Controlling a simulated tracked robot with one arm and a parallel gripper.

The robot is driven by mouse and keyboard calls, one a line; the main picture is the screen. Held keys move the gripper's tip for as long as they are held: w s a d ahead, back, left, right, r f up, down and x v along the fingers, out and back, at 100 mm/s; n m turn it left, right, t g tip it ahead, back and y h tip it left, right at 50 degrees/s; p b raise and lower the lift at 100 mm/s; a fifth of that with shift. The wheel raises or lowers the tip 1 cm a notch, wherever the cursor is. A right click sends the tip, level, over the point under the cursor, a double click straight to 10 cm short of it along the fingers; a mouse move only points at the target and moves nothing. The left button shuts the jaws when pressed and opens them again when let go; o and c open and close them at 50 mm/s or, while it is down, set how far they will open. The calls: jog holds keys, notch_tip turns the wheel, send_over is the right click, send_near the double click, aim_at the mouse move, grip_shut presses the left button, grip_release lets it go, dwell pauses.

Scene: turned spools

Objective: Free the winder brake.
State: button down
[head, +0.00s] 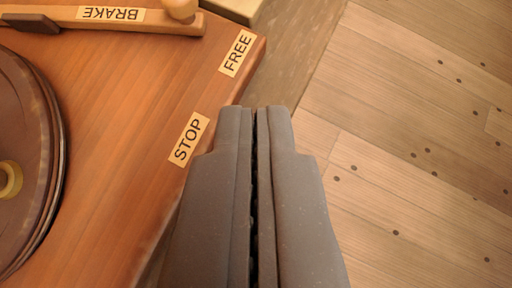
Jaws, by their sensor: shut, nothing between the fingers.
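The brake lever (105,20) lies along the top left of the head view, a wooden bar with a BRAKE label that reads upside down. A round wooden knob (181,8) sits at its right end. A FREE label (237,53) is on the wooden top near its corner, right of the knob. A STOP label (188,139) is further down along the same edge. My gripper (255,110) is shut and empty, right of the STOP label and below the FREE label, apart from the lever. The lever's pivot is not clearly shown.
A dark round disc (30,165) with a yellowish hub (10,180) is at the left on the reddish wooden top (120,130). A pale block (233,8) is at the top edge. Speckled plank floor (430,130) lies open at the right.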

jog(key=shift+s+d+r, duration=0.15)
jog(key=shift+s+r, duration=0.15)
jog(key=shift+s, duration=0.2)
jog(key=s+r+t, duration=0.2)
jog(key=r, duration=1.4)
jog(key=s+r+t, duration=0.1)
jog(key=s+r, duration=0.2)
jog(key=r, duration=1.2)
jog(key=s+d+r+t, duration=0.1)
jog(key=s+r, duration=0.7)
jog(key=r, duration=0.3)
jog(key=s+d+r+t, duration=0.1)
jog(key=s+r+t, duration=0.1)
jog(key=s+r, duration=0.6)
notch_tip(320, 180, up, 3)
jog(key=shift+s+r, duration=0.1)
jog(key=shift+s, duration=0.25)
